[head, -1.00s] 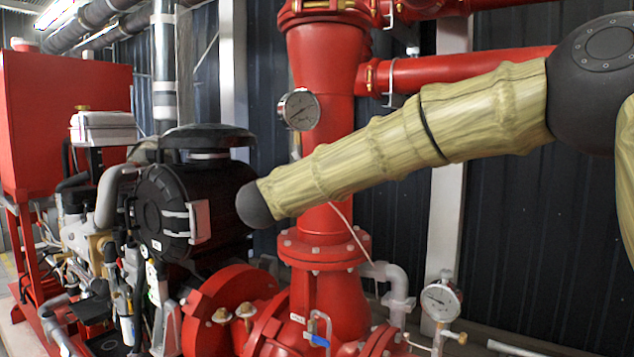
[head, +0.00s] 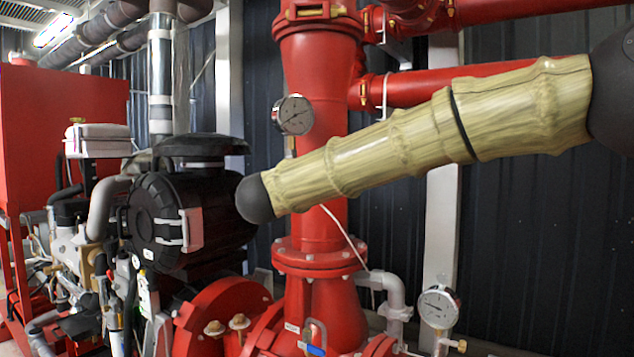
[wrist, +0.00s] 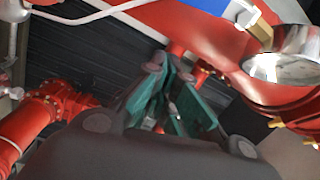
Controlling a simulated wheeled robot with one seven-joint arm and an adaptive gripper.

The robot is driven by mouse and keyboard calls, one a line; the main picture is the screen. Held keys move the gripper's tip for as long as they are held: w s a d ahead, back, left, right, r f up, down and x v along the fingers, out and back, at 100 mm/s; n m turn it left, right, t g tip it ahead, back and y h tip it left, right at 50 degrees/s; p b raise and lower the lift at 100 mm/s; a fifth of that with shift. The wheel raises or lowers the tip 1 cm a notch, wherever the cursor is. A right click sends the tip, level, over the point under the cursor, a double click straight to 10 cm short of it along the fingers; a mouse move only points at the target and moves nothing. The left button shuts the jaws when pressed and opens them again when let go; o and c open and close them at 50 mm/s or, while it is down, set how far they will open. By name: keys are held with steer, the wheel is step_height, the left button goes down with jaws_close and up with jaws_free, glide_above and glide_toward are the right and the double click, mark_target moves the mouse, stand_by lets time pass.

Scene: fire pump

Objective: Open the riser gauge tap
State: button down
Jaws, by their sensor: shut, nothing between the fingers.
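The riser gauge (head: 292,115) has a round white dial and sits on the left side of the red riser (head: 322,80). A small brass-coloured fitting (head: 290,146) hangs below it; its handle cannot be made out in the head view. In the wrist view a shiny round gauge body (wrist: 285,62) is at the right, with a brass fitting (wrist: 258,27) and a blue part (wrist: 203,5) beside it at the top edge. My gripper (wrist: 178,80), with green finger pads, is shut and empty, left of and below that fitting and apart from it. The head view does not show my gripper.
A black engine housing (head: 180,215) stands left of the riser. A second gauge (head: 438,305) is low at the right. A lever with a blue grip (head: 316,350) is at the bottom. Red pipes (head: 440,82) run right of the riser.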

steer(key=b+v, duration=0.1)
steer(key=v, duration=0.6)
steer(key=shift+s+a, duration=0.2)
steer(key=shift+a, duration=0.1)
